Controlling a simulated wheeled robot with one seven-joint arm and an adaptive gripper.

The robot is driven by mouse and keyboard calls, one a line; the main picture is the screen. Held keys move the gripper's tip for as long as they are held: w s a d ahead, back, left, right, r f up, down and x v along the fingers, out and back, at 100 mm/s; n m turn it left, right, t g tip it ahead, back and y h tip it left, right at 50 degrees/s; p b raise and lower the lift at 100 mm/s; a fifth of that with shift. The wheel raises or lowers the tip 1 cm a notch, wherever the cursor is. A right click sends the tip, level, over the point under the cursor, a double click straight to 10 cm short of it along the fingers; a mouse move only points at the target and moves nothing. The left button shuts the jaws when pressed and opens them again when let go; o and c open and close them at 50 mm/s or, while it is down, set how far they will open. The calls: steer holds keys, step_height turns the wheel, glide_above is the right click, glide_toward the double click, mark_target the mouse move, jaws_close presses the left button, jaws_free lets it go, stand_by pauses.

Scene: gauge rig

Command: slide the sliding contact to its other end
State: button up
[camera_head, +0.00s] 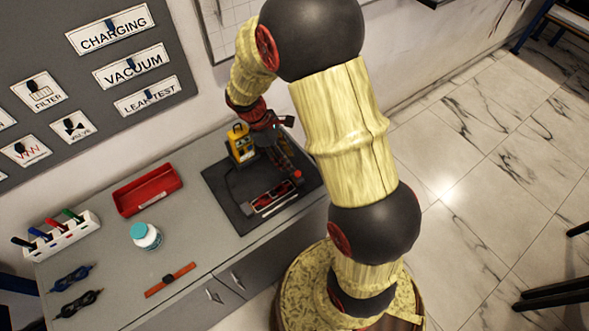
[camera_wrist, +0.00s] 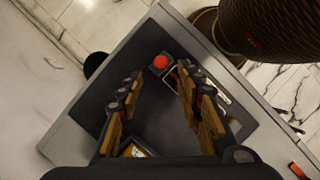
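A rig with a red round knob (camera_head: 297,174) and pale rails (camera_head: 272,204) lies on the dark mat (camera_head: 228,206). In the wrist view the knob (camera_wrist: 160,62) sits on a dark block, with a pale rail loop beside it. I cannot clearly tell which part is the sliding contact; the right finger partly covers the rig. My gripper (camera_head: 283,160) is over the mat, behind the knob in the head view. Contact with the rig cannot be told.
A yellow device (camera_head: 241,146) stands on the mat near my gripper. A wall panel rises behind the counter.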

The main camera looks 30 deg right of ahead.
mark_target(297, 173)
steer(key=b+x, duration=0.1)
steer(key=x, duration=0.6)
steer(key=shift+b, duration=0.3)
steer(key=shift+c, duration=0.6)
steer(key=c, duration=0.7)
jaws_close()
